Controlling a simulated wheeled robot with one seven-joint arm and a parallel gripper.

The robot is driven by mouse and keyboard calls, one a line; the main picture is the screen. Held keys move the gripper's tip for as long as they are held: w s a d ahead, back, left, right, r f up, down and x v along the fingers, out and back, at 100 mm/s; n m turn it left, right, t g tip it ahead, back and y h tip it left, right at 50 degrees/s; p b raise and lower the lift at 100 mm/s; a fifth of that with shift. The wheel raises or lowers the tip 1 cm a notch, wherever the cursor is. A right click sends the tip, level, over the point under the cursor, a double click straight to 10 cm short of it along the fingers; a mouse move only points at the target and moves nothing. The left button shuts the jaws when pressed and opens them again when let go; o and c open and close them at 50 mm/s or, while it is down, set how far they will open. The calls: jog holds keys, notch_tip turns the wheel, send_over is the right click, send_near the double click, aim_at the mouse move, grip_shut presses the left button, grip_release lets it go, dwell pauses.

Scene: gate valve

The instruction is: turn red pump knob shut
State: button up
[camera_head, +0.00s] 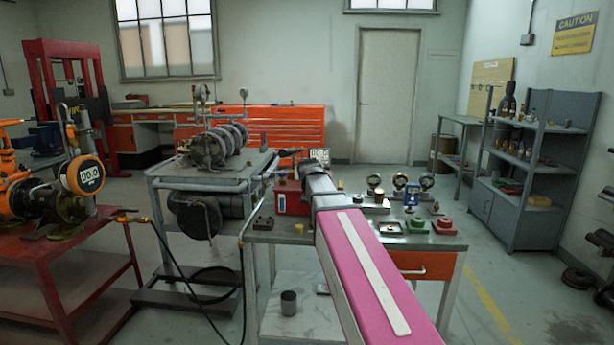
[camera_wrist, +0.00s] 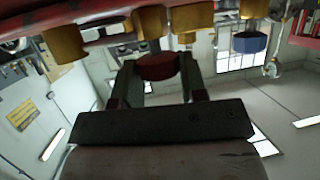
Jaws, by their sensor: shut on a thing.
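The dark red knob (camera_wrist: 158,67) shows in the wrist view between the two fingers of my gripper (camera_wrist: 161,77). My gripper is shut on it, one finger at each side. The knob sits just below a brass fitting (camera_wrist: 149,22) in the picture. In the head view my pink arm reaches forward over the workbench and hides the knob and the fingers. A red box-shaped unit (camera_head: 291,198) with a pale label stands just left of my arm's far end. I cannot tell how far the knob is turned.
More brass fittings (camera_wrist: 187,18) and a blue cap (camera_wrist: 249,42) are close to my fingers in the wrist view. On the bench, gauges (camera_head: 399,181) and a green part (camera_head: 414,224) stand right of my arm. A machine cart (camera_head: 163,184) stands at left.

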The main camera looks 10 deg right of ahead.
jog(key=shift+a+m+g+h, duration=0.15)
jog(key=shift+m+g+h, duration=0.25)
jog(key=shift+m+h, duration=0.8)
jog(key=shift+f+m+h, duration=0.1)
jog(key=shift+m+h, duration=0.3)
jog(key=shift+h, duration=0.2)
jog(key=o, duration=0.9)
jog(key=v, duration=1.1)
jog(key=shift+w, duration=0.1)
